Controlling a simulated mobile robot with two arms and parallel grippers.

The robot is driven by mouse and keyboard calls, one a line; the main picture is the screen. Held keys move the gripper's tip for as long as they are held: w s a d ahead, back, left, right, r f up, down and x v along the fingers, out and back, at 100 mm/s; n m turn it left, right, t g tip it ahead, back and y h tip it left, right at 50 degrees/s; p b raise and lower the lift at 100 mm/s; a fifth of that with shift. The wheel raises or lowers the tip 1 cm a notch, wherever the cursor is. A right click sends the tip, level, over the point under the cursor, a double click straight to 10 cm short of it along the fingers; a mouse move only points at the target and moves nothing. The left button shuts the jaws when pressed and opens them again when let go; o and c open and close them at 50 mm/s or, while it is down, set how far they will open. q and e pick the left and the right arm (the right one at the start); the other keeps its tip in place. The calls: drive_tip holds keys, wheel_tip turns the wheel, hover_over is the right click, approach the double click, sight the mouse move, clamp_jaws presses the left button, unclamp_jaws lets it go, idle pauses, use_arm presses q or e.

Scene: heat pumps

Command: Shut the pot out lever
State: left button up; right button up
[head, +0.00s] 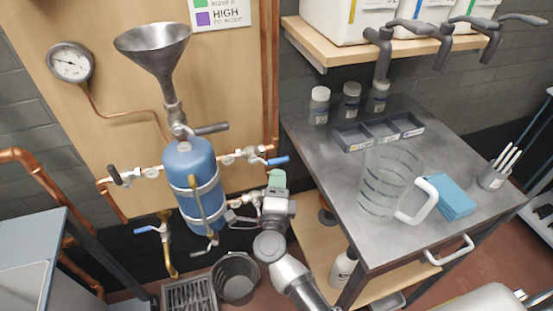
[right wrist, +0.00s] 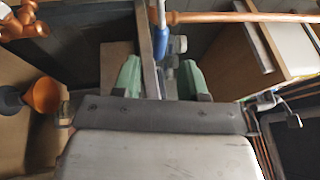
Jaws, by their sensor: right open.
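The blue pot (head: 190,185) stands upright on the wooden panel under a metal funnel (head: 155,50). Valves sit on the copper pipe at both its sides. The right one has a blue lever (head: 278,161), pointing right; the left one has a dark lever (head: 113,176). A lower valve has a blue lever (head: 145,229). No label tells me which is the pot out lever. My right gripper (head: 277,180) is just below the right blue lever. In the right wrist view its green fingers (right wrist: 160,78) are apart, with a blue lever (right wrist: 161,30) ahead of the gap. My left gripper is out of view.
A dark bucket (head: 236,278) and a drain grate (head: 188,294) are on the floor below the pot. Copper pipes run close around the gripper.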

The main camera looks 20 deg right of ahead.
sight(279, 159)
drive_tip(key=x, duration=0.6)
drive_tip(key=shift+w+d, duration=0.25)
drive_tip(key=shift+w, duration=0.1)
clamp_jaws()
